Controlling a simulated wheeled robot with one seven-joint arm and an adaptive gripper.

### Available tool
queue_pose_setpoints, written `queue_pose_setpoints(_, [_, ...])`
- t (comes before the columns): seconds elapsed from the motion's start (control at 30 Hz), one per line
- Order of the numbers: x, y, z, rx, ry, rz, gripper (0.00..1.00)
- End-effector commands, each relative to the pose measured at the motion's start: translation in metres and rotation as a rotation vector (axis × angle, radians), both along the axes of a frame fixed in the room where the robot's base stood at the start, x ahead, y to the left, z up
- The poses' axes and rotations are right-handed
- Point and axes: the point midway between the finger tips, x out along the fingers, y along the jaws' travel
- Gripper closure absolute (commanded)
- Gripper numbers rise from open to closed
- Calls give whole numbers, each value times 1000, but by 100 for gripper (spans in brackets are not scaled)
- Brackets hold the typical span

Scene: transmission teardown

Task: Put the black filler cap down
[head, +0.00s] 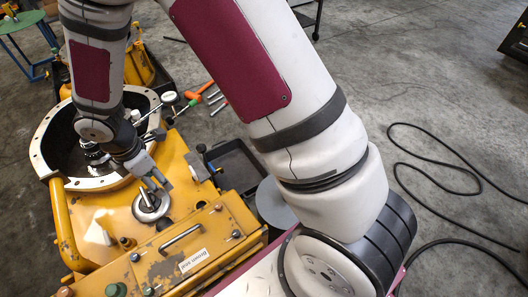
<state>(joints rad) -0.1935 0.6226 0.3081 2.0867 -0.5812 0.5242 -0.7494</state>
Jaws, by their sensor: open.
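My gripper (156,184) reaches down over the yellow transmission housing (100,215). Its fingers are apart, just above a round silver ring (152,213) with a dark centre on the housing top. A pale upright pin shows at the ring, close to the fingers. I cannot make out the black filler cap for sure; the dark part inside the ring may be it, and the fingers partly cover that spot. I see nothing clearly held between the fingers.
A black tray (237,163) lies right of the housing, with a grey round disc (275,205) near it. Tools with orange handles (199,90) lie on the concrete floor behind. The housing's large round opening (70,150) is at left. A black cable (435,165) loops across the floor at right.

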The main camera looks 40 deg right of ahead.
Motion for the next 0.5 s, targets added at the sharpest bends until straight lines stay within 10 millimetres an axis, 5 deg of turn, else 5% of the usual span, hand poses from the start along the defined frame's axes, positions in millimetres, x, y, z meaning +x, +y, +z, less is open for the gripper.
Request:
queue_pose_setpoints(0.1, [-4, -40, 59, -47, -55, -186, 49])
queue_pose_setpoints(0.27, [-28, -88, 124, -88, -107, -449, 49])
queue_pose_setpoints(0.5, [-93, -143, 202, -92, -161, -848, 49])
